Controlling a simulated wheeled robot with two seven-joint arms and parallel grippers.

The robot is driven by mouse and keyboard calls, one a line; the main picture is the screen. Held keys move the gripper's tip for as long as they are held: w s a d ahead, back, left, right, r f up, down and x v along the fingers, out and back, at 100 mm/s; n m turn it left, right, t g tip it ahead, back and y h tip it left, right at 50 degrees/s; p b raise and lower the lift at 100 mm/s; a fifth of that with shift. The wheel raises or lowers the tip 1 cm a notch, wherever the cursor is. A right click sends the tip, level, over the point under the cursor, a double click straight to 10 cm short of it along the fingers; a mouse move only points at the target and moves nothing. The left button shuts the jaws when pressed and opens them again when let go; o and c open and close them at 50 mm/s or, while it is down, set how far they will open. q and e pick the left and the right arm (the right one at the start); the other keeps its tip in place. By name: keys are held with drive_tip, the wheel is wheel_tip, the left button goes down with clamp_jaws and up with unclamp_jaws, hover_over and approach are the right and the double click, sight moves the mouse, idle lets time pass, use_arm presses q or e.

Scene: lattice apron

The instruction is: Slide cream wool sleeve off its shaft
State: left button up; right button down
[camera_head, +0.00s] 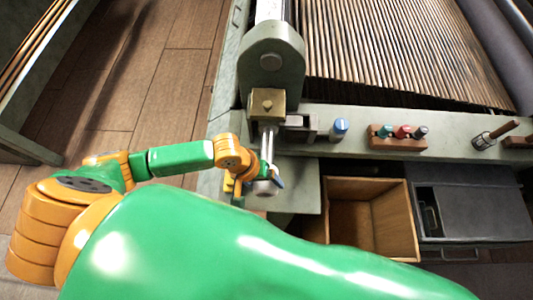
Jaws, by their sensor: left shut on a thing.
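My left gripper (264,180) reaches in from the left and is shut at the lower end of a metal shaft (267,139). A pale grey round end piece (265,188) lies between its fingers; the fingers hide part of it. The shaft comes out of a brass block (267,103) on a grey-green bearing housing (271,62). A whitish roller (271,10) shows above the housing, cut off by the top edge. I cannot tell surely which pale part is the cream wool sleeve. My right gripper is not in view.
A blue-capped bottle (339,128) and a wooden rack (398,138) of coloured pieces stand on the machine's ledge. An open wooden box (370,217) and a dark grey case (474,203) lie below. Wooden floor (140,80) is clear at left.

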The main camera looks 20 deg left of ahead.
use_arm(q)
drive_tip(key=shift+s+d+p, duration=0.2)
drive_tip(key=shift+s+p, duration=0.2)
drive_tip(key=shift+s, duration=0.3)
drive_tip(key=shift+s+d+p, duration=0.2)
drive_tip(key=shift+s+p, duration=0.2)
drive_tip(key=shift+s, duration=0.3)
drive_tip(key=shift+s+d+p, duration=0.2)
drive_tip(key=shift+s+p, duration=0.2)
drive_tip(key=shift+s, duration=0.3)
drive_tip(key=s+r+p, duration=0.1)
drive_tip(key=s+p, duration=0.1)
drive_tip(key=s+d+r+p, duration=0.1)
drive_tip(key=s+r+p, duration=0.1)
drive_tip(key=p, duration=0.1)
drive_tip(key=shift+d, duration=0.1)
drive_tip(key=shift+w, duration=0.15)
